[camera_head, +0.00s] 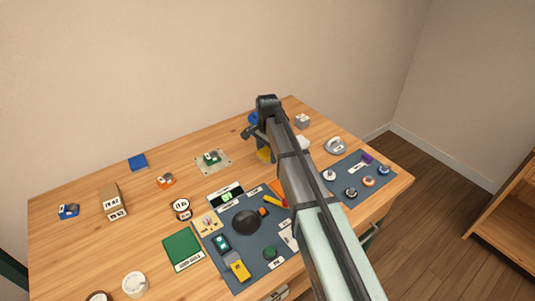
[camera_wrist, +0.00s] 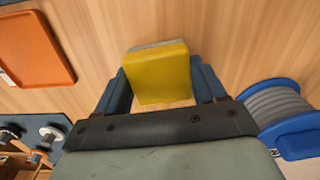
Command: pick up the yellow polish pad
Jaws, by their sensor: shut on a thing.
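The yellow polish pad (camera_wrist: 158,76) is a thick block with a thin greyish layer along its far edge. In the wrist view it sits between the two blue-grey fingers of my gripper (camera_wrist: 162,84), which are shut on its sides. In the head view, part of the yellow pad (camera_head: 264,155) shows just beside my arm, near the back of the table. My arm hides much of my gripper there. Whether the pad touches the table is hard to tell.
A blue spool with grey cord (camera_wrist: 278,108) is close to the right finger. An orange tray (camera_wrist: 36,46) lies to the left. In the head view, a dark mat (camera_head: 222,243) with tools and another mat (camera_head: 345,188) with small knobs lie nearer the front.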

